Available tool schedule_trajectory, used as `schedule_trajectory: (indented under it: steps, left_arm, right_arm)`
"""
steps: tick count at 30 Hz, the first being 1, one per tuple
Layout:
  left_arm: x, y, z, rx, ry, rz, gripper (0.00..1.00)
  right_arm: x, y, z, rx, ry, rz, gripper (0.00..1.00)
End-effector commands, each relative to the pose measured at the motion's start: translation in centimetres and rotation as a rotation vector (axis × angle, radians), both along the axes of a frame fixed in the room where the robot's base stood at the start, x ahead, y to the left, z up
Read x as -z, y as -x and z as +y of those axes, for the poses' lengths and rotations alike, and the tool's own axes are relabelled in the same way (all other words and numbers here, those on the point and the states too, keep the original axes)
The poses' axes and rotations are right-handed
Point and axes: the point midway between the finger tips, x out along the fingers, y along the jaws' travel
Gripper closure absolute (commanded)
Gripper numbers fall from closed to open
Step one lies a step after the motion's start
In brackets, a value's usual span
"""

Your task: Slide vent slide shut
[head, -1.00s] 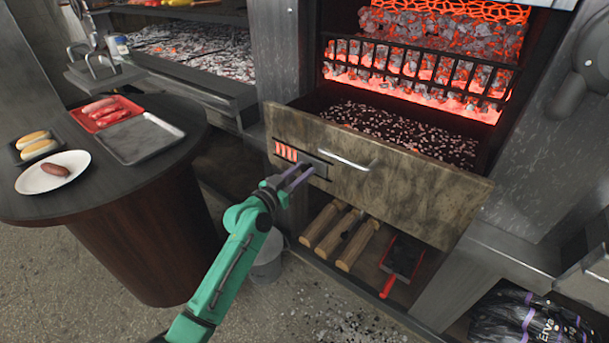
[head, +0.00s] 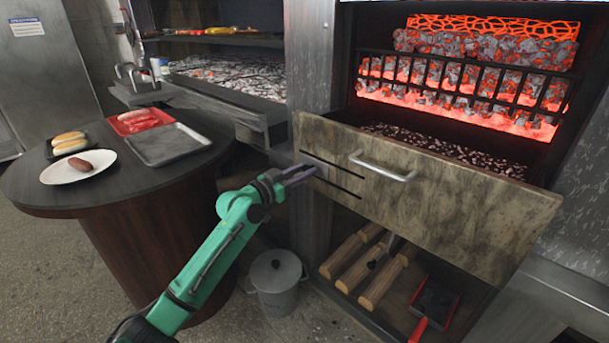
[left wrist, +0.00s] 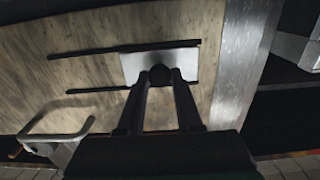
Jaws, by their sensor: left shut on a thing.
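The vent slide is a small grey plate (head: 316,162) with a dark knob at the left end of the stone-faced drawer front (head: 455,205). It also shows in the left wrist view as a pale metal plate (left wrist: 133,65), with the knob (left wrist: 160,74) in front. My left gripper (head: 312,172) is shut on this knob, one finger on each side in the left wrist view (left wrist: 160,82). Two dark grooves run right from the plate in the head view. No glowing vent openings show beside it. My right gripper is not in view.
The drawer stands pulled out, with a metal handle (head: 385,170) right of the vent slide. Glowing coals (head: 460,90) burn behind it. A round table (head: 30,195) with food trays stands left. A lidded bucket (head: 276,285) stands on the floor below my left arm.

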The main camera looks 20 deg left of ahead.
Motion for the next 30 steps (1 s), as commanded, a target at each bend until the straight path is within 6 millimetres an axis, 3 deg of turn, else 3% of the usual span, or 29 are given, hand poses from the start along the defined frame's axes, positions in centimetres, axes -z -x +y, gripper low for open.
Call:
schedule_trajectory:
  steps: [2, 3, 5, 17, 23, 30]
  left_arm:
    - [-0.2, -0.1, 0.4, -0.009, -0.003, -0.003, 1.0]
    - [-0.2, -0.1, 0.4, -0.009, -0.003, -0.004, 0.58]
    - [-0.2, -0.1, 0.4, -0.009, -0.003, -0.004, 0.37]
    - [0.0, 0.4, 0.5, -0.006, -0.001, -0.002, 0.37]
    - [0.1, 3.5, 1.7, -0.006, -0.004, -0.001, 0.37]
    - [0.3, 8.8, 3.7, -0.005, -0.006, 0.001, 0.37]
  right_arm:
    - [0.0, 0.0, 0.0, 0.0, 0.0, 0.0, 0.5]
    - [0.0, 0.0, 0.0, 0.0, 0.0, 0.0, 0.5]
    - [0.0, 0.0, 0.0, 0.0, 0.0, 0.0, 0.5]
    - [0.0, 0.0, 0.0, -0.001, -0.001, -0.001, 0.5]
    - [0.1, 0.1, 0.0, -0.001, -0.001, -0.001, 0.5]
    - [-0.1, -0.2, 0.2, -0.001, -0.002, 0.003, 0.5]
